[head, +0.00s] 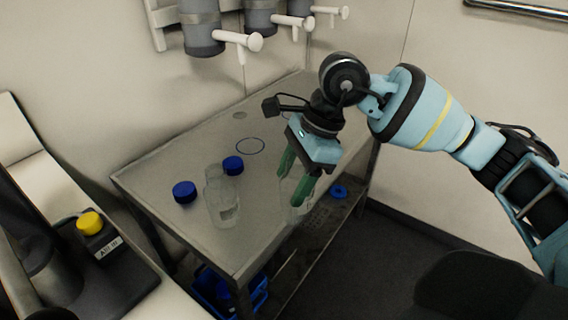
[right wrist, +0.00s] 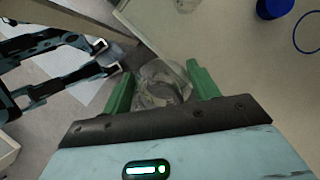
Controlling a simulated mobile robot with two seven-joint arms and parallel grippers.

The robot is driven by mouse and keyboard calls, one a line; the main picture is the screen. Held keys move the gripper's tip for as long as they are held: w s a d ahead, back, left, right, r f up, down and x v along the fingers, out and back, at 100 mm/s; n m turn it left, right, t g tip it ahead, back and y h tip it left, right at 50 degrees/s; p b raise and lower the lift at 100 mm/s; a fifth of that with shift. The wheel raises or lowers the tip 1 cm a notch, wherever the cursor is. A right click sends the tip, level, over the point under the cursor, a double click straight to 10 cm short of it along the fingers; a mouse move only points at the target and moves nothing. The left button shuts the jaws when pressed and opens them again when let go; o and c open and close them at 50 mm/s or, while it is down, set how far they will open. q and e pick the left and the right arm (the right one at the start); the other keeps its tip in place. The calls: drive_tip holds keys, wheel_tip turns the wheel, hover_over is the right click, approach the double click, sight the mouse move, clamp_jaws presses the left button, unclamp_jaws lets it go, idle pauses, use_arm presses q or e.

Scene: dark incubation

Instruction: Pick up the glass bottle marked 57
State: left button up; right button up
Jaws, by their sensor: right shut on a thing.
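A clear glass bottle (head: 290,192) is between the green fingers of my right gripper (head: 297,178), near the right edge of the metal table (head: 170,160). The gripper is shut on this bottle. In the right wrist view, the bottle (right wrist: 162,82) sits between both fingers of the gripper (right wrist: 162,88). It is see-through and hard to make out; I cannot read a number on it. A second clear glass bottle (head: 222,200) stands upright on the table to the left, with a small label whose marking I cannot read. My left gripper is not in view.
Blue caps lie on the table, one left (head: 184,191) and one behind the standing bottle (head: 233,165). Wall dispensers with white handles (head: 238,41) hang above. A device with a yellow knob (head: 90,223) is at left.

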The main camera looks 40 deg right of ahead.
drive_tip(key=shift+s+a+r, duration=0.1)
drive_tip(key=shift+s+a, duration=0.05)
drive_tip(key=shift+s, duration=0.6)
drive_tip(key=shift+s+a+r, duration=0.1)
drive_tip(key=shift+s+a, duration=0.05)
drive_tip(key=shift+s, duration=0.6)
